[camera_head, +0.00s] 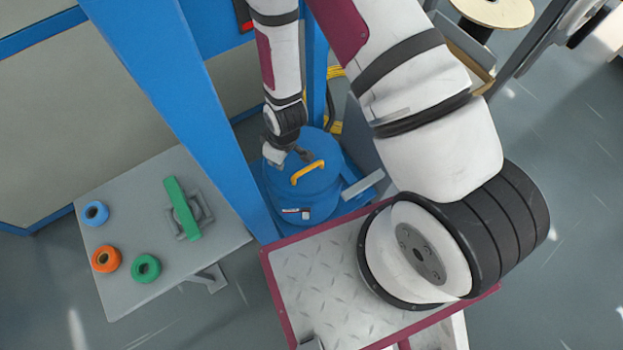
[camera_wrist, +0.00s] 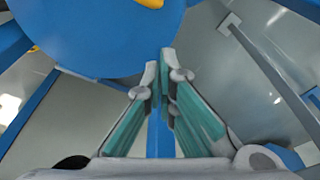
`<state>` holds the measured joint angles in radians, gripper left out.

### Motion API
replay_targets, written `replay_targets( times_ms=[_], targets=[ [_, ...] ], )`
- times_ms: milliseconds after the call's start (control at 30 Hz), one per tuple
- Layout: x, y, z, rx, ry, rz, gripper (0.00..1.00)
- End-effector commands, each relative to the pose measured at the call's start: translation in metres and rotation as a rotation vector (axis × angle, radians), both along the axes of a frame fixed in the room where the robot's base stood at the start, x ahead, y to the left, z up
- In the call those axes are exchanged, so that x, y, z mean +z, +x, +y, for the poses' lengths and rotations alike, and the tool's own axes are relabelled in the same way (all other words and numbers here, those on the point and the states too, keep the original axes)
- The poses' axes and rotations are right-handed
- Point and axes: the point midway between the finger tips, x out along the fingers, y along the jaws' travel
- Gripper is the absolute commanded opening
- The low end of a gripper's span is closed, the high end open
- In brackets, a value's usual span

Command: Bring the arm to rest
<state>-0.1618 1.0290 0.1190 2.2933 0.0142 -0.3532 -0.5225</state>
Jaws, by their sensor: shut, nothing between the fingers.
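My gripper (camera_head: 304,157) is small and partly hidden in the head view, low over the lid of a blue drum (camera_head: 315,200) with a yellow handle (camera_head: 308,172). In the wrist view the fingers (camera_wrist: 163,68) are close together at their tips, with nothing between them. There the blue drum (camera_wrist: 85,30) fills the upper left, beyond the fingertips, and a piece of its yellow handle (camera_wrist: 150,3) shows at the top edge. I cannot tell whether the gripper touches the drum. My arm (camera_head: 280,60) reaches down to it from the top.
A blue post (camera_head: 170,80) stands left of my arm. A grey table (camera_head: 130,200) holds a blue roll (camera_head: 95,213), an orange roll (camera_head: 106,259), a green roll (camera_head: 146,268) and a green bar (camera_head: 182,208). A cream spool (camera_head: 495,10) is at the top right. Open floor lies at right.

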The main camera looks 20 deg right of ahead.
Motion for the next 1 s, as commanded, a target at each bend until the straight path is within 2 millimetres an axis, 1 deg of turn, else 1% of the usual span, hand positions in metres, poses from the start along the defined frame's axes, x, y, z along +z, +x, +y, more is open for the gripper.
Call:
replay_targets(
  times_ms=[33,100,667,767,867,967,1000],
  targets=[
    [0.005,0.0,0.0,0.0,0.0,-0.001,0.0],
    [0.007,0.0,0.0,0.0,-0.001,-0.001,0.0],
    [0.007,0.0,0.0,0.0,0.0,0.0,0.0],
    [0.012,0.003,-0.001,-0.004,0.0,-0.003,0.0],
    [0.028,0.012,-0.003,-0.017,-0.001,-0.013,0.0],
    [0.056,0.024,-0.008,-0.043,-0.004,-0.027,0.0],
    [0.069,0.029,-0.01,-0.056,-0.004,-0.033,0.0]
  ],
)
